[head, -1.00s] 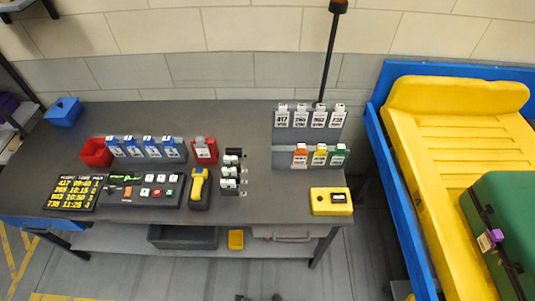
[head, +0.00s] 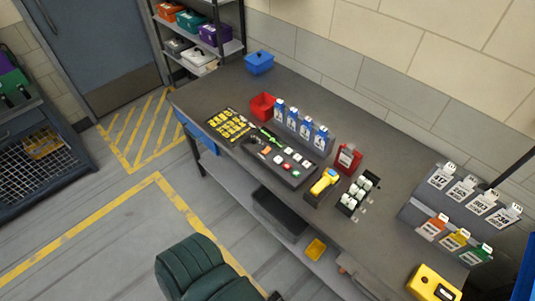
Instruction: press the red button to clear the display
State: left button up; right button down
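The black display board (head: 229,124) with rows of yellow text lies at the left part of the grey workbench (head: 215,90). Beside it on the right is a dark control panel (head: 266,152) with several small buttons, most of them whitish. A small red button (head: 286,167) sits in the panel's front row, with a green button (head: 295,174) next to it. The buttons are small, and their labels cannot be read. Neither of my grippers is in view, and nothing touches the panel.
A yellow handheld scanner (head: 324,182) stands right of the panel. A red bin (head: 262,106), blue-tagged holders (head: 300,125) and a yellow box (head: 434,284) are on the bench. A green chair (head: 203,268) stands in front. Open floor lies to the left.

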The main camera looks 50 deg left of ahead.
aim_at(286, 166)
jog(key=u, duration=1.45)
